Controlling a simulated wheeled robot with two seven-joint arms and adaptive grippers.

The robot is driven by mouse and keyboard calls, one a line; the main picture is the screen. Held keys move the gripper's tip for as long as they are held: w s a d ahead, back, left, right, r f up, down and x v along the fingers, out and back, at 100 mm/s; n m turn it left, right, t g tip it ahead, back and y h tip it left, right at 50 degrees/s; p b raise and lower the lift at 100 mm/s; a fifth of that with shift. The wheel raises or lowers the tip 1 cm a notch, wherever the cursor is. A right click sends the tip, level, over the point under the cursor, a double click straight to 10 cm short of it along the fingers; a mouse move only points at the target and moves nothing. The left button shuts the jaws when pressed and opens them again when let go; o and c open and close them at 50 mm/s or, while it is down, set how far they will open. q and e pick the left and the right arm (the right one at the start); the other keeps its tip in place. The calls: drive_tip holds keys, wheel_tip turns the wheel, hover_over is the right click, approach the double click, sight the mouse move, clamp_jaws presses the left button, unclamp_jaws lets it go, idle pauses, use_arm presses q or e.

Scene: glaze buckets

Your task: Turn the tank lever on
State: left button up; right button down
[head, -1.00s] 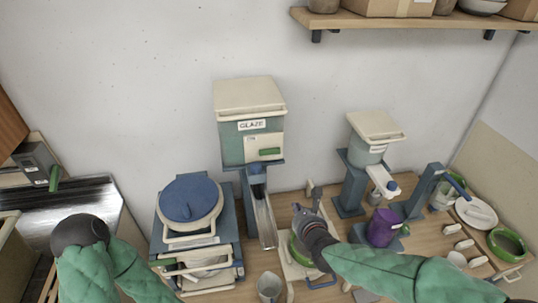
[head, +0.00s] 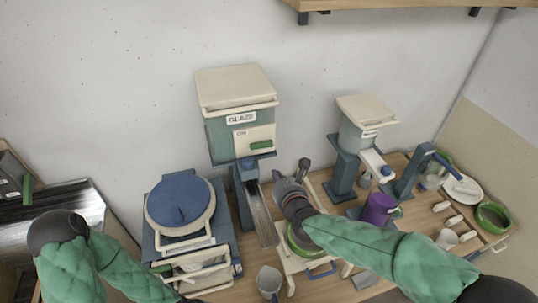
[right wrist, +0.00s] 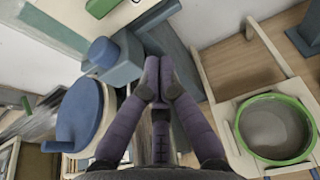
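The glaze tank (head: 222,145) is a teal box with a cream lid, standing against the wall in the head view. A green lever (head: 261,145) lies level on a cream plate on its front. The lever's end also shows at the top of the right wrist view (right wrist: 103,6). A blue knob (head: 249,163) sits below the tank, above a sloping metal chute. My right gripper (head: 279,180) is right of the chute, below the lever and apart from it. Its purple fingers meet at the tips (right wrist: 155,80), with nothing seen between them. My left gripper is out of view.
A blue-lidded bucket (head: 180,203) stands left of the chute. A green-rimmed bowl (right wrist: 275,127) sits on a cream stand below my right gripper. A second dispenser (head: 358,135) and a purple jug (head: 379,208) stand to the right. A grey cup (head: 269,281) is in front.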

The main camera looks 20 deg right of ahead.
sight(266, 151)
drive_tip(key=w+p, duration=0.1)
drive_tip(key=w, duration=0.1)
drive_tip(key=w+p, duration=0.1)
drive_tip(key=w, duration=0.2)
drive_tip(key=w+r+p, duration=0.1)
drive_tip(key=w, duration=0.2)
drive_tip(key=shift+a+p, duration=0.15)
drive_tip(key=shift+p, duration=0.15)
drive_tip(key=shift+w, duration=0.1)
idle(0.4)
